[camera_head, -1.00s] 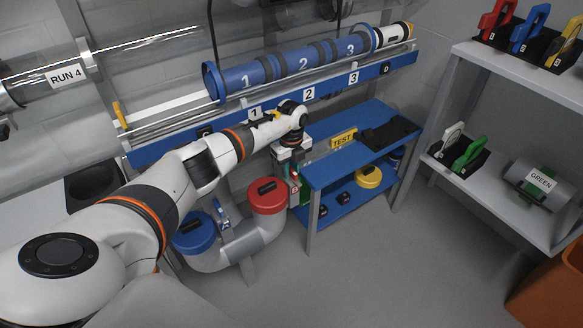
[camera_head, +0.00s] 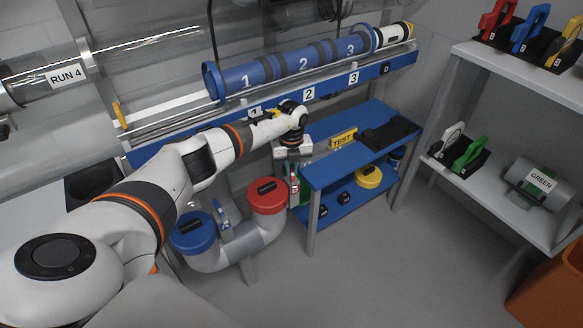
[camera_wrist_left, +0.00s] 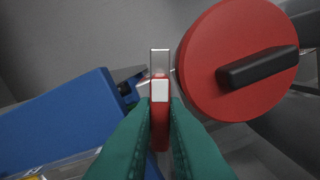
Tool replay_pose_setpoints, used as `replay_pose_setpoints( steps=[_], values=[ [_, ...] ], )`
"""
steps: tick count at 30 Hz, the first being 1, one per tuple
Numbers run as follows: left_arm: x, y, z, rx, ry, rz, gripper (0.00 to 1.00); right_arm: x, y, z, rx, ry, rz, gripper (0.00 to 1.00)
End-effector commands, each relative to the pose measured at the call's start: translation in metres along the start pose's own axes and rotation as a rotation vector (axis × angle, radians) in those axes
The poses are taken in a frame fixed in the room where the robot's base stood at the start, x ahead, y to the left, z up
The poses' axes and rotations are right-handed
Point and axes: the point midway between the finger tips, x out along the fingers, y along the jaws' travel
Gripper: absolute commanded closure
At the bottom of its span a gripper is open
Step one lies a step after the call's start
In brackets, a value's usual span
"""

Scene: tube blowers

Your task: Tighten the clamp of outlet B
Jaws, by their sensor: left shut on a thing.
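My left gripper (camera_head: 293,182) hangs down beside the red-capped outlet of the grey bent pipe (camera_head: 235,245). In the left wrist view its green fingers (camera_wrist_left: 158,130) are shut on a narrow red lever with a white end (camera_wrist_left: 160,92). A thin metal loop shows beyond the lever. The lever also shows in the head view (camera_head: 295,180), close beside the red cap (camera_head: 267,195). The rest of the clamp is hidden, and I cannot read an outlet letter. The blue-capped outlet (camera_head: 194,232) has a blue lever (camera_head: 222,213) beside it. My right gripper is not in view.
The blue bench (camera_head: 340,178) with a yellow TEST sign (camera_head: 343,138) stands close to the right of the gripper. The blue rail (camera_head: 330,92) with the numbered tube (camera_head: 300,62) runs above. The red cap's black handle (camera_wrist_left: 257,67) sticks up near the fingers. Open floor lies in front.

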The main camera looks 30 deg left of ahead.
Motion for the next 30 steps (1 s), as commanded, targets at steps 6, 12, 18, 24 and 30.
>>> replay_pose_setpoints(
  steps=[6,12,18,24,30],
  values=[
    [0.0,0.0,-0.001,0.207,0.001,0.001,1.0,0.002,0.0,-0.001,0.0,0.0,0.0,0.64],
    [0.0,0.0,0.0,0.397,0.001,0.0,1.0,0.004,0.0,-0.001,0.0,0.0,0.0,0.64],
    [0.0,0.0,0.0,0.587,0.0,0.0,1.0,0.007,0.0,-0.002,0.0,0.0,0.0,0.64],
    [0.0,0.0,0.0,0.775,0.001,0.0,1.0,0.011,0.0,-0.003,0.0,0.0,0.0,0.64],
    [0.0,0.0,0.0,0.944,0.001,0.0,1.0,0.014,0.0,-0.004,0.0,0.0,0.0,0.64]
  ],
)
